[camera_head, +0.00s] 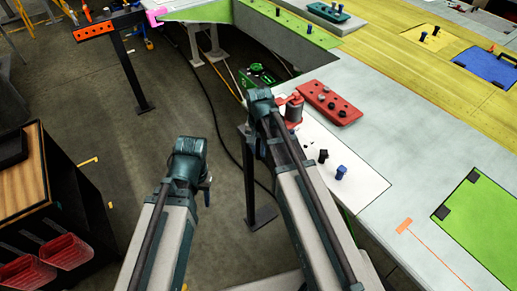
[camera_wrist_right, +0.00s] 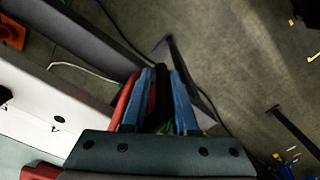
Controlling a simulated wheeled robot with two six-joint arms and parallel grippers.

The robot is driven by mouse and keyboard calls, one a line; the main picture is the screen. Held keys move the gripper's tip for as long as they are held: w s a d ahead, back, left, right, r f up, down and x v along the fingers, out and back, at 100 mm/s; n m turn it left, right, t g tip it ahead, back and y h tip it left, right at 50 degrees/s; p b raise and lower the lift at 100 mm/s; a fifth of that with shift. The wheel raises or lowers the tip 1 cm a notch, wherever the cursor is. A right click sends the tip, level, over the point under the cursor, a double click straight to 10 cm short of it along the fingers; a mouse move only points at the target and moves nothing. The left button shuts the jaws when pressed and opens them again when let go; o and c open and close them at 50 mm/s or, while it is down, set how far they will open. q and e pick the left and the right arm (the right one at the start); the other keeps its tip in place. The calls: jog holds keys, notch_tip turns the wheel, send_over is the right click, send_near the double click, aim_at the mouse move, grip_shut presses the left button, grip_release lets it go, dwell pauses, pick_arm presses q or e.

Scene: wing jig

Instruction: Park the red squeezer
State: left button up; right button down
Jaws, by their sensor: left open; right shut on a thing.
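My right gripper (camera_head: 262,108) is over the near edge of the white table. In the right wrist view its two blue fingers (camera_wrist_right: 160,75) are closed around a dark part, with a red part (camera_wrist_right: 124,98) right beside the left finger; this seems to be the red squeezer, mostly hidden. In the head view a red and grey cylindrical body (camera_head: 292,108) shows just right of that gripper, seemingly the same squeezer; whether it touches the table is unclear. My left gripper (camera_head: 206,190) is open and empty over the floor, left of the table.
A red block with dark knobs (camera_head: 331,102) lies on the table right of the right gripper. Small black and blue pegs (camera_head: 341,172) stand nearer. A green tool (camera_head: 260,74) is behind the gripper. A dark cabinet with red bins (camera_head: 68,251) stands at left.

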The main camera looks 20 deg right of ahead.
jog(key=shift+w+a, duration=0.1)
jog(key=shift+w, duration=0.05)
dwell(0.4)
jog(key=w+a, duration=0.2)
jog(key=w, duration=0.6)
jog(key=w+a, duration=0.3)
jog(key=w, duration=0.4)
jog(key=shift+w+a, duration=0.35)
jog(key=shift+w, duration=0.05)
jog(key=c, duration=1.1)
grip_release()
jog(key=shift+r, duration=0.1)
jog(key=shift+c, duration=0.2)
jog(key=o, duration=0.3)
jog(key=shift+w+a, duration=0.15)
jog(key=shift+o, duration=0.2)
